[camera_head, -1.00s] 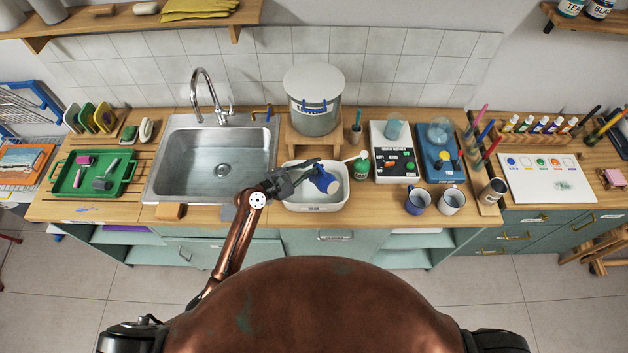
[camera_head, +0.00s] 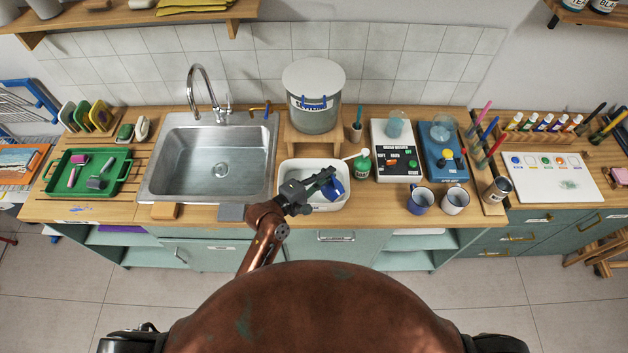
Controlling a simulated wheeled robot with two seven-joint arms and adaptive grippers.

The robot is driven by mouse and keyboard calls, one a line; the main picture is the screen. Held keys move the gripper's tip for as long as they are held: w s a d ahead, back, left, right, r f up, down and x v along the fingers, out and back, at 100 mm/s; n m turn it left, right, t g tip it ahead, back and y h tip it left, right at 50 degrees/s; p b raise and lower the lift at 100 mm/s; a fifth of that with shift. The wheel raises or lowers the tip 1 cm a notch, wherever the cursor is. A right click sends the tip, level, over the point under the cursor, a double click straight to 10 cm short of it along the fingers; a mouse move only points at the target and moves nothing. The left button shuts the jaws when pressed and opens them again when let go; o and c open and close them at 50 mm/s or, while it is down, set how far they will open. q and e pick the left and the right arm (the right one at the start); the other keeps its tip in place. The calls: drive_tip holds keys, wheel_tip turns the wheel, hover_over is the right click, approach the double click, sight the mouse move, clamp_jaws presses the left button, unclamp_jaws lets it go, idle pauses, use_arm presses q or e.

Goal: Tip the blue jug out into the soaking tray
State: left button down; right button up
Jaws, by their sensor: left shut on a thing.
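The blue jug (camera_head: 333,189) is tilted over the white soaking tray (camera_head: 287,168), toward the tray's right side. My left gripper (camera_head: 324,180) is shut on the jug from its left, and my arm crosses the tray's front left corner. The gripper hides part of the jug and part of the tray's inside. I cannot tell whether anything is flowing from the jug. My right gripper is not in view.
A steel sink (camera_head: 207,160) lies left of the tray. A large lidded pot (camera_head: 313,98) stands on a wooden stand behind it. A green bottle (camera_head: 362,163) is close to the tray's right edge. Two enamel mugs (camera_head: 420,200) (camera_head: 455,200) stand further right near the counter's front.

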sight(335, 189)
use_arm(q)
drive_tip(key=s+d+m+p, duration=0.1)
drive_tip(key=m, duration=0.1)
drive_tip(key=s+d+m+t+p, duration=0.1)
drive_tip(key=s+m, duration=0.1)
drive_tip(key=shift+d+r, duration=0.25)
drive_tip(key=shift+r, duration=0.1)
drive_tip(key=shift+s+d+m+p, duration=0.3)
drive_tip(key=shift+m+p, duration=0.1)
drive_tip(key=shift+m, duration=0.2)
drive_tip(key=s+d+f+m+t+b, duration=0.1)
drive_tip(key=s+d+f+m+b, duration=0.2)
drive_tip(key=s+d+f+m, duration=0.2)
drive_tip(key=shift+s+m+t, duration=0.4)
drive_tip(key=shift+s+m, duration=0.05)
drive_tip(key=shift+m, duration=1.35)
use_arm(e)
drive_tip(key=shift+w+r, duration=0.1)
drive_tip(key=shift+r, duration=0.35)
